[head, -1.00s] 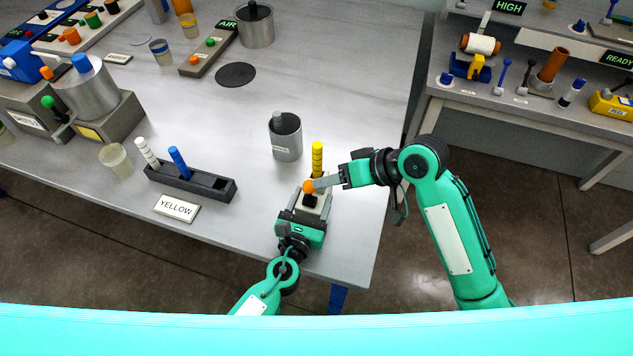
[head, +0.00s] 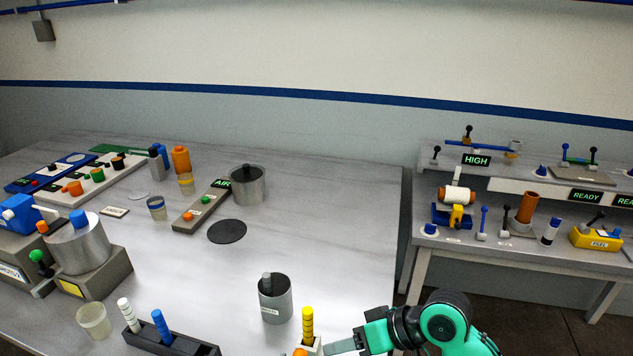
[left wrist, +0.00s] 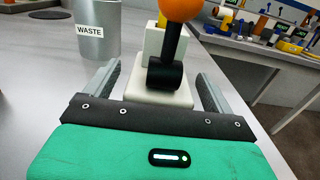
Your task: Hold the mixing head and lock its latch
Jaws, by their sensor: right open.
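The mixing head shows as a white block (left wrist: 157,97) with a black latch lever (left wrist: 168,62) and an orange knob (left wrist: 182,8) in the left wrist view. My left gripper (left wrist: 157,70) has one finger on each side of the block, with a gap showing on both sides. It is below the head view. In the head view, only the top of the block shows at the bottom edge, beside a yellow ringed rod (head: 307,325) and the orange knob (head: 300,352). My right gripper (head: 335,347) is open, its fingertips just right of the knob; contact is unclear.
A grey waste beaker (head: 275,300) stands behind the mixing head and also shows in the left wrist view (left wrist: 97,30). A dark rack (head: 170,344) with rods is to the left. A second bench (head: 425,240) stands right. The table's middle is mostly clear.

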